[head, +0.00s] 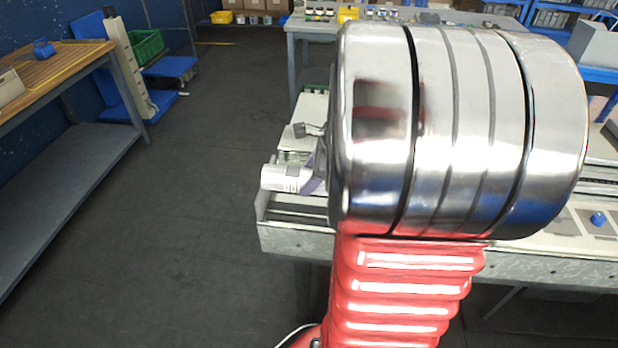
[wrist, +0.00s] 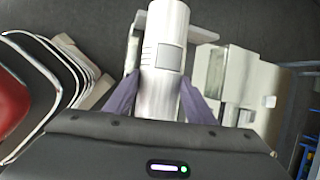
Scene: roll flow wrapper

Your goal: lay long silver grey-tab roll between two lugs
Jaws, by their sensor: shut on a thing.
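The long silver roll (wrist: 160,90) is between the purple fingers of my gripper (wrist: 158,97) in the wrist view, its far end pointing up the picture. A square grey tab (wrist: 169,58) and a few fine lines mark its side. In the head view the pale roll (head: 285,178) sticks out left of my gripper (head: 312,172), by the left end of the wrapper bench (head: 300,240). My gripper is shut on the roll. My large metal arm joint hides much of the bench, and I cannot make out the two lugs.
Pale machine parts (wrist: 240,80) stand right of the roll in the wrist view. A blue knob (head: 598,219) sits on the bench at the right. A wooden-topped table (head: 50,72) stands at the left. The dark floor (head: 190,220) between table and bench is clear.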

